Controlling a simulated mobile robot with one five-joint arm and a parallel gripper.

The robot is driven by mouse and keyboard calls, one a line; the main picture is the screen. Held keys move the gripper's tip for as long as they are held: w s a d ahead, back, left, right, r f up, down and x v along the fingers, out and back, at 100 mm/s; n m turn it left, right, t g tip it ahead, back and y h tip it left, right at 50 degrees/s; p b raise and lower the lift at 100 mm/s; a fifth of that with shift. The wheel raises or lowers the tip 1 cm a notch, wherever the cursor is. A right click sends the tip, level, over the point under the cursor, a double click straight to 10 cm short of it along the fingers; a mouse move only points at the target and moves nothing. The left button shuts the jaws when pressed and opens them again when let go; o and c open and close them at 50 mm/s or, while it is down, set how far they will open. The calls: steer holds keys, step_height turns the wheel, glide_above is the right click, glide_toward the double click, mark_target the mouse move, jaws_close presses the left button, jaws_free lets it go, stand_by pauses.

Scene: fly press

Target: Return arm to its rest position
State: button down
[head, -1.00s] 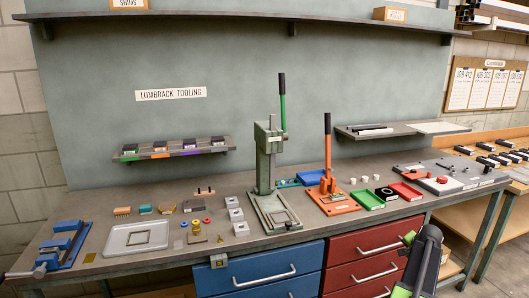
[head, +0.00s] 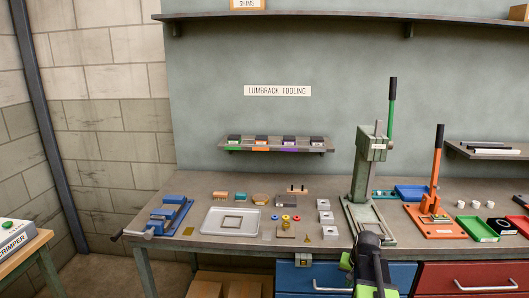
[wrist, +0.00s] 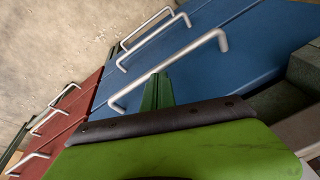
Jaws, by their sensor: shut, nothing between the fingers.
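My gripper is in the wrist view (wrist: 155,122), where its green jaw and dark pad fill the lower middle. It is shut with nothing in it. In the head view my dark and green arm end (head: 367,268) is at the bottom, in front of the bench edge and the blue drawers (head: 320,278). It overlaps the foot of the green fly press (head: 366,180) in the picture. The press stands upright on the bench with its green-handled lever (head: 392,105) pointing up. The fingertips cannot be made out clearly in the head view.
The bench (head: 190,262) holds a blue vise (head: 165,217), a grey tray (head: 208,222), several small parts and an orange press (head: 432,215). Red drawers (head: 470,278) are at lower right. Another table (head: 25,250) stands at far left. Boxes (head: 205,288) lie under the bench.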

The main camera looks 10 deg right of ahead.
steer(key=s+a+n+g, duration=0.1)
steer(key=s+a+n, duration=0.15)
steer(key=a, duration=1.15)
steer(key=s+a+n+g, duration=0.1)
steer(key=a+n, duration=0.3)
steer(key=a, duration=0.9)
steer(key=s+a+r+g+p, duration=0.1)
steer(key=s+a+r+p, duration=0.1)
steer(key=r+p, duration=0.5)
steer(key=shift+s+r+n+y+p, duration=0.15)
steer(key=shift+s+n+y+p, duration=0.25)
steer(key=shift+s+p, duration=0.3)
steer(key=shift+d, duration=0.15)
